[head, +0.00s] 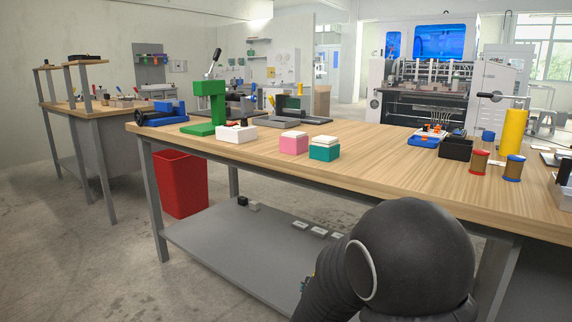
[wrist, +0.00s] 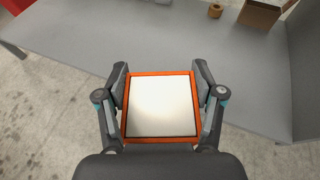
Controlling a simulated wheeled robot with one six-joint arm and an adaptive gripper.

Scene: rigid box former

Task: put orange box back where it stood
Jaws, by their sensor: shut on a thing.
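The orange box (wrist: 160,107) is in the wrist view, seen from above, with an orange rim around a pale inner face. My gripper (wrist: 161,80) is shut on it, with one finger against its left side and one against its right. The box is over or in front of a grey surface (wrist: 80,45); I cannot tell whether it touches it. In the head view neither the orange box nor my gripper shows; my dark arm covers the lower right.
The head view shows a wooden-topped bench (head: 390,165) with a pink box (head: 293,144), a teal box (head: 324,152) and a green press (head: 207,105). Below is a grey shelf (head: 225,245). The wrist view shows a tape roll (wrist: 215,10) and a brown carton (wrist: 262,14) at the top.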

